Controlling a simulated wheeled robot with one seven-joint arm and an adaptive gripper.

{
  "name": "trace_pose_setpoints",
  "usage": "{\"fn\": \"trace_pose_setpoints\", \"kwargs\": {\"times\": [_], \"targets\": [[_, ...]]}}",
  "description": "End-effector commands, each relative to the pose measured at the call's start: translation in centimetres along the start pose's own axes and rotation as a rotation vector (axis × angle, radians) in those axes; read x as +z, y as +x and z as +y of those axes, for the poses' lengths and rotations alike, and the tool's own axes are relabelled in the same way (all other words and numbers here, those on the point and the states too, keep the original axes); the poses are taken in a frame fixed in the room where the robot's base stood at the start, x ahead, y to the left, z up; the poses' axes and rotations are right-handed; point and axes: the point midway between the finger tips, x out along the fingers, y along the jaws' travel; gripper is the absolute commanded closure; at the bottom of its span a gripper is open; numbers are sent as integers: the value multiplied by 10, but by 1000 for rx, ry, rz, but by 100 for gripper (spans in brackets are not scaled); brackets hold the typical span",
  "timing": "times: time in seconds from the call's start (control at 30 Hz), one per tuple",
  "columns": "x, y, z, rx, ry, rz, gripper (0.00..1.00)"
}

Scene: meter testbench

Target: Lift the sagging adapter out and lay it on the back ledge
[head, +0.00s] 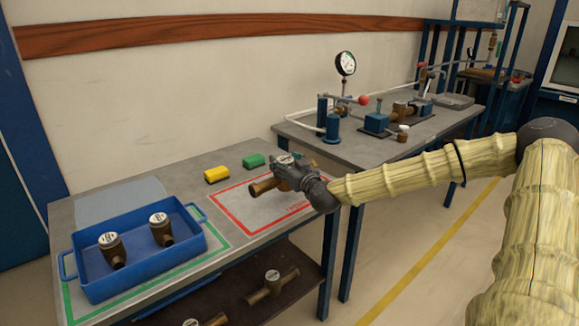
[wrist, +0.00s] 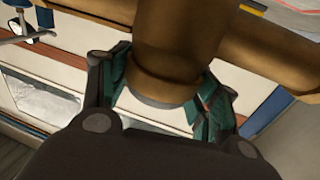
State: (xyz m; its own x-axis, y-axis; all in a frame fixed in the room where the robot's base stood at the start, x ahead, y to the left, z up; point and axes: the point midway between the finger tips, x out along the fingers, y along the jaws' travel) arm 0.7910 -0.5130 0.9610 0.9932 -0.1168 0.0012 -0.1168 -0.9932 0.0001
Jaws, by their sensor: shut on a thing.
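My gripper (head: 298,174) is shut on a brass pipe-like meter (head: 264,186) above the red-outlined area of the near table. In the wrist view, the green fingertips of my gripper (wrist: 165,92) close on both sides of the brass neck (wrist: 178,40), with a pale band at its end. A brass pipe body runs across behind that neck. The gripper hides part of the meter in the head view. I cannot pick out a sagging adapter. The bench (head: 440,128) at the back right carries a brass part (head: 402,109) in a blue rig; its tilt is too small to tell.
A blue tray (head: 140,270) holds two brass meters at the near table's left. More brass meters (head: 272,286) rest on the lower shelf. A pressure gauge (head: 345,64) stands on the back bench.

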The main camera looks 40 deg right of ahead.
Motion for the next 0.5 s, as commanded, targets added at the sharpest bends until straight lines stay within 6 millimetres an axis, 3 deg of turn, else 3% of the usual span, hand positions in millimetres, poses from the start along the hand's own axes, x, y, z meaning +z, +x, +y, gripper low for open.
{"fn": "trace_pose_setpoints", "kwargs": {"times": [0.5], "targets": [[1, 45, -7, 1, -2, 5, 100]]}}
